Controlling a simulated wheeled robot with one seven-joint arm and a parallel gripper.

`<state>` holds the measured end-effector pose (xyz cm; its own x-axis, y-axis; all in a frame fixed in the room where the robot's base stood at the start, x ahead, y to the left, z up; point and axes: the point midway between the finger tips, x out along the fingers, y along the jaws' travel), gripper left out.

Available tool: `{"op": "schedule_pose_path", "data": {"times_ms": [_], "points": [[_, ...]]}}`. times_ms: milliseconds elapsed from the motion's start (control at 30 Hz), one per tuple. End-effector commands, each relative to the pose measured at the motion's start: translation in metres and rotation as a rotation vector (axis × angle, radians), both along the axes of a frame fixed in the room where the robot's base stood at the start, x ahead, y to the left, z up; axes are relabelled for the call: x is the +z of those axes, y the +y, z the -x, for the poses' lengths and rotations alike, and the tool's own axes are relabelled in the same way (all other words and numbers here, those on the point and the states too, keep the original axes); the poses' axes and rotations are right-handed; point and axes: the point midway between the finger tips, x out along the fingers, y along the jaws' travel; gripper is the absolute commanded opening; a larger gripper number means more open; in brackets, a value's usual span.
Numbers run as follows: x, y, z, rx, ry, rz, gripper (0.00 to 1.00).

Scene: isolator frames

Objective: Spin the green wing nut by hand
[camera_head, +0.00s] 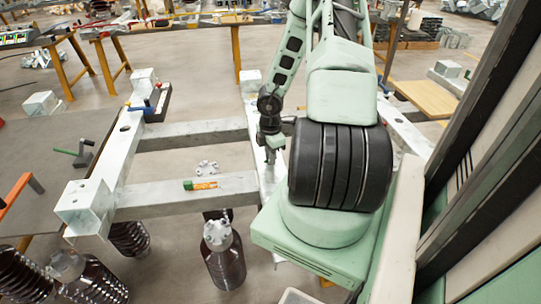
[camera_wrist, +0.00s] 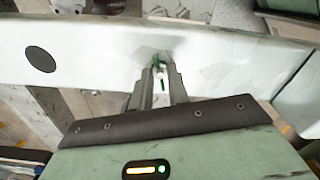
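The green wing nut (camera_wrist: 156,62) shows in the wrist view at the pale metal beam (camera_wrist: 95,52), right at the tips of my gripper (camera_wrist: 161,72). The two fingers come close together around it, with a narrow gap between them. Whether they press on it is too small to tell. In the head view my gripper (camera_head: 270,154) points down at the right-hand beam of the galvanized frame. The wing nut cannot be made out there.
A green and orange tube (camera_head: 205,184) lies on the near crossbar of the frame. Brown ribbed insulators (camera_head: 225,262) stand below. A dark table (camera_head: 40,150) on the left holds a green-handled tool (camera_head: 75,153). A blue-handled tool (camera_head: 141,109) lies on the left beam.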

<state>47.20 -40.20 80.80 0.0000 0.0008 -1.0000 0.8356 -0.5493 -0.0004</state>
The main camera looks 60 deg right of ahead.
Motion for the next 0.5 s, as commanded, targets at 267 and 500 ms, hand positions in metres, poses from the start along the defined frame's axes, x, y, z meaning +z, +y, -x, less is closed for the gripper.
{"op": "schedule_pose_path", "data": {"times_ms": [267, 500], "points": [[0.0013, -0.0002, 0.0002, 0.042, 0.001, 0.000, 0.00], [0.0031, -0.0004, -0.0001, 0.185, 0.001, 0.002, 0.00]]}}
